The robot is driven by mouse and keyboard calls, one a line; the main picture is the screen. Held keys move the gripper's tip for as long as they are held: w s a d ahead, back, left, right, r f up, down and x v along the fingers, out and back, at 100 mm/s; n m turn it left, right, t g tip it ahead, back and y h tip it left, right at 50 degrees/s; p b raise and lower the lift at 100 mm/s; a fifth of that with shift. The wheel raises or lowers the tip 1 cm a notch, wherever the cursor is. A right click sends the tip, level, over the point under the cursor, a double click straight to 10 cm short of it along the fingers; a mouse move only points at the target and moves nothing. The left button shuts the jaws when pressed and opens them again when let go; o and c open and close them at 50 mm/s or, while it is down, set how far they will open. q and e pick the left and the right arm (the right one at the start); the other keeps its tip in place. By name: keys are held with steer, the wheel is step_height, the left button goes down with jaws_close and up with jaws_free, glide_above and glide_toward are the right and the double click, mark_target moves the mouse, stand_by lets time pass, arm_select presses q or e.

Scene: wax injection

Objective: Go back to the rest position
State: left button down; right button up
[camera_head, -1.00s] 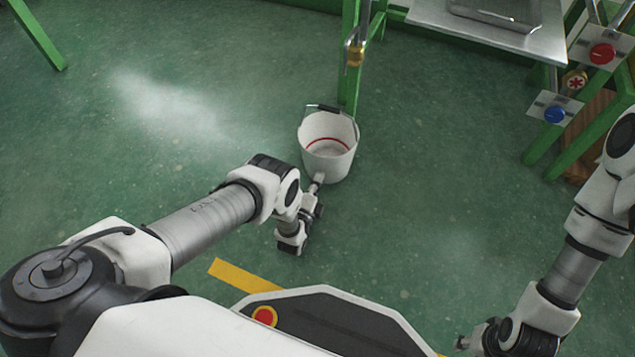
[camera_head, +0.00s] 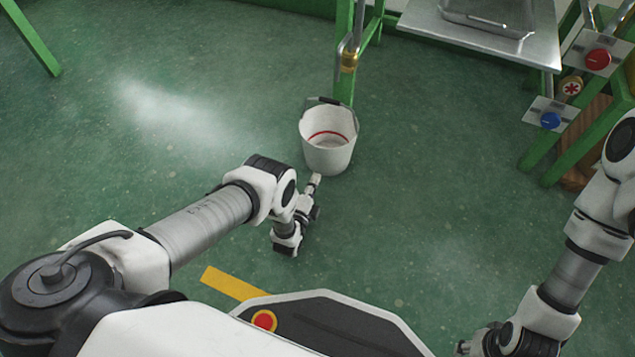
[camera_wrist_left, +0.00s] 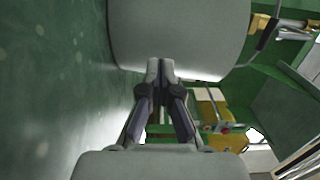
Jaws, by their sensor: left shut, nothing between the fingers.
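My left gripper (camera_head: 315,179) hangs over the floor just in front of a white bucket (camera_head: 328,154). In the left wrist view its fingers (camera_wrist_left: 160,66) are together with nothing between them, pointing at the pale bucket wall (camera_wrist_left: 180,35). In that view the fingertips overlap the lower edge of the bucket; I cannot tell the exact gap. My right gripper (camera_head: 465,347) shows only in small part at the bottom right, and its fingers cannot be made out.
The bucket stands upright near a green post (camera_head: 345,75) with a brass-coloured valve (camera_head: 349,60). Green floor is free at left.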

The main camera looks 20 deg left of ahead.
arm_select(q)
steer(key=s+p, duration=0.1)
steer(key=s+r+p, duration=0.1)
steer(key=s, duration=0.1)
steer(key=shift+d, duration=0.1)
steer(key=s+p, duration=0.1)
steer(key=s, duration=0.3)
steer(key=s+p, duration=0.1)
steer(key=s, duration=0.1)
steer(key=shift+s+f+p, duration=0.1)
steer(key=shift+f+p, duration=0.25)
steer(key=shift+s+f, duration=0.15)
steer(key=shift+s, duration=0.3)
